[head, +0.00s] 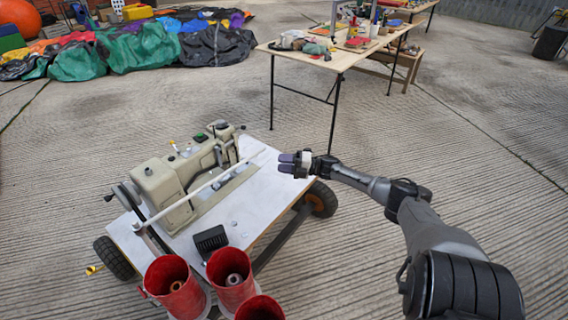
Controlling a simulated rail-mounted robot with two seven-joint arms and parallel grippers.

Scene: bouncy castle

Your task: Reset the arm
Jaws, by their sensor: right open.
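My right arm comes in from the lower right and stretches toward the middle. Its gripper (287,163) has purple-tipped fingers and points left. It is open with nothing seen between its fingers. It appears at the right edge of a white-topped wheeled cart (262,200); I cannot tell its exact height above the top. A beige sewing machine (165,183) stands on the cart, left of the gripper and apart from it. My left gripper is not in the view.
Red cups (231,290) stand at the cart's near end, by a black block (210,241). A wooden table (345,58) with tools and a bench (400,65) stand behind. Coloured fabric (140,48) lies at the back left. The concrete floor at right is clear.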

